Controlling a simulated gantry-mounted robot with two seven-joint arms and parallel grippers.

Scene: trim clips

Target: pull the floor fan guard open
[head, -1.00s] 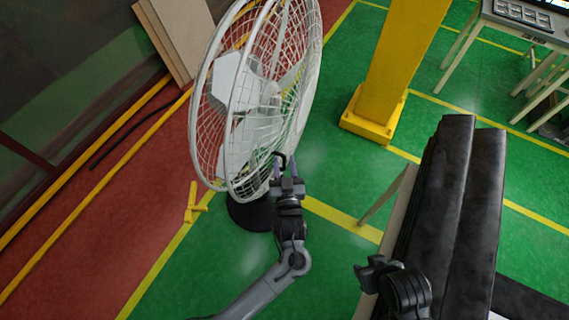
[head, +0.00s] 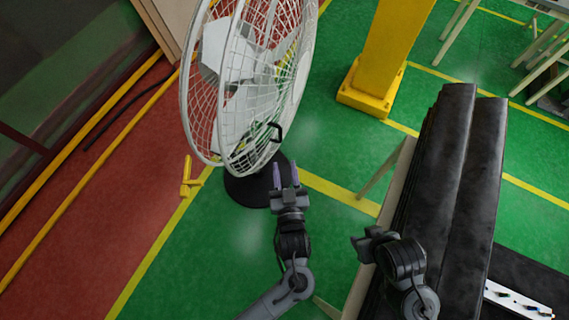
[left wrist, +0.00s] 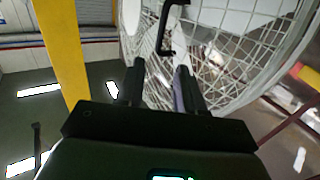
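The floor fan (head: 215,60) stands at upper centre left in the head view on a round black base (head: 245,190). Its white wire guard (head: 285,70) has a black handle (head: 276,132) low on its right part. I cannot tell whether the guard stands ajar. My left gripper (head: 286,175) is open and empty, just below the handle and apart from it. In the left wrist view the handle (left wrist: 164,35) shows beyond the two parted fingers (left wrist: 160,85). My right gripper (head: 365,243) is at lower right, away from the fan; its fingers are too unclear to tell.
A yellow column (head: 385,60) stands right of the fan. A bench with long black pads (head: 450,170) is under and beside my right arm. A yellow object (head: 187,178) lies on the floor left of the fan base. Green floor between fan and bench is clear.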

